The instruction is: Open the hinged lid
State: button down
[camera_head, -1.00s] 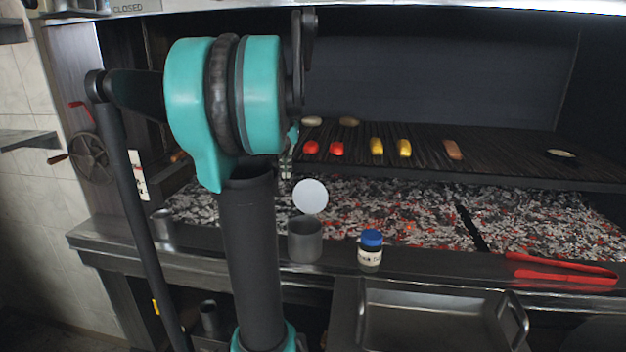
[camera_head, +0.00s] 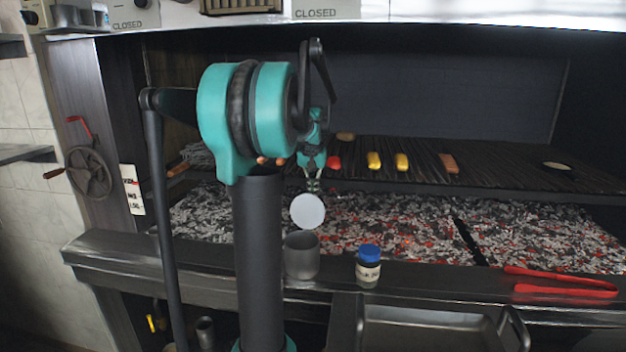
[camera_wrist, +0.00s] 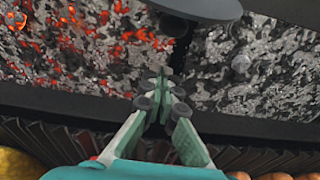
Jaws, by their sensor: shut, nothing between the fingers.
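A grey cylindrical pot (camera_head: 301,257) stands on the front ledge. Its pale round lid (camera_head: 307,211) stands up above the rim with a flat face toward the head camera, so the pot looks open; the hinge is too small to make out. My gripper (camera_head: 313,189) is shut and empty, pointing down just above and apparently behind the lid, over the embers. In the wrist view the closed fingertips (camera_wrist: 160,88) show over the coals, and a dark disc edge (camera_wrist: 200,8), likely the lid, is at the top. I cannot tell whether they touch.
A blue-capped jar (camera_head: 368,266) stands right of the pot, with red tongs (camera_head: 560,283) farther right. A metal tray (camera_head: 430,330) sits in front. Glowing embers (camera_head: 400,220) lie behind the ledge, below a grate (camera_head: 500,165) holding several foods.

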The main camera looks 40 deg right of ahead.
jog(key=shift+s+a+r, duration=0.25)
jog(key=shift+s+a, duration=0.35)
jog(key=shift+a, duration=0.2)
jog(key=shift+s+a+r, duration=0.25)
jog(key=shift+s+a, duration=0.3)
jog(key=shift+a, duration=0.25)
jog(key=shift+a, duration=0.1)
jog(key=shift+s+a+r+t+h, duration=0.35)
jog(key=shift+s+a+t+h, duration=0.05)
jog(key=shift+a+h, duration=0.1)
jog(key=shift+s+a+r, duration=0.2)
jog(key=shift+a, duration=0.1)
jog(key=shift+w+d, duration=0.1)
jog(key=shift+d, duration=0.05)
jog(key=shift+w+d, duration=0.25)
notch_tip(320, 180, up, 10)
jog(key=shift+s+a+f, duration=0.2)
jog(key=shift+s+f, duration=0.05)
